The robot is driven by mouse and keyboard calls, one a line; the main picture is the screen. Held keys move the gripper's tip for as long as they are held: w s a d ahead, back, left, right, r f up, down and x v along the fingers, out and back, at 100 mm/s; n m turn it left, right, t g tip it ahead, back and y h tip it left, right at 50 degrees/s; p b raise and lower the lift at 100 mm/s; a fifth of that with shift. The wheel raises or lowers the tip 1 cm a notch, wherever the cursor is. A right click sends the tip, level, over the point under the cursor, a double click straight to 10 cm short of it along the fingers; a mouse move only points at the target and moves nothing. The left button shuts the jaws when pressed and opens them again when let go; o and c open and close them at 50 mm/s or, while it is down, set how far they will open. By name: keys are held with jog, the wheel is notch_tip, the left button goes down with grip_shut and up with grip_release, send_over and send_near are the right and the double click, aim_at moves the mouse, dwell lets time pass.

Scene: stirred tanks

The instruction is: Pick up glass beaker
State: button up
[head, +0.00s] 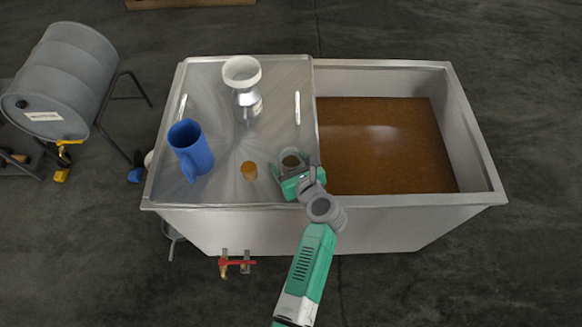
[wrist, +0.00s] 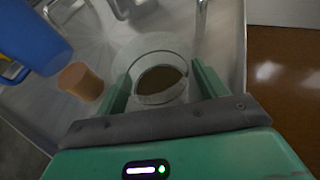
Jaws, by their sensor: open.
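The glass beaker (head: 291,158) stands upright on the metal lid at the front right of the tank's covered half. It has a clear rim and something dark brown shows inside it. In the wrist view the beaker (wrist: 160,80) is between the two green fingers of my gripper (wrist: 158,88). My gripper (head: 292,172) is open, with one finger on each side of the beaker. I cannot tell whether either finger touches the glass. The lower part of the beaker is hidden by my gripper.
A cork-coloured stopper (head: 249,170) and a blue jug (head: 190,148) stand to the left on the lid (head: 222,100). A metal bottle with a white funnel (head: 243,82) stands behind. The tank's open half (head: 385,140) with brown liquid lies right. A grey drum (head: 62,80) is far left.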

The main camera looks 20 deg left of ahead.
aim_at(286, 152)
jog(key=shift+w+a+f, duration=0.2)
jog(key=shift+w+a, duration=0.1)
jog(key=shift+a, duration=0.05)
jog(key=shift+r, duration=0.1)
jog(key=c, duration=1.1)
jog(key=shift+r, duration=0.1)
jog(key=shift+r+p, duration=0.3)
jog(key=shift+p, duration=0.1)
notch_tip(286, 152, up, 3)
jog(key=p, duration=0.2)
jog(key=shift+s+d+r+p, duration=0.1)
jog(key=shift+s+r+p, duration=0.1)
jog(key=shift+p, duration=0.15)
jog(key=s+d+p, duration=0.2)
jog(key=s, duration=0.5)
jog(key=s+d+p, duration=0.3)
jog(key=s, duration=0.4)
jog(key=shift+s+d+r+p, duration=0.3)
jog(key=shift+d+r, duration=0.05)
jog(key=shift+r, duration=0.05)
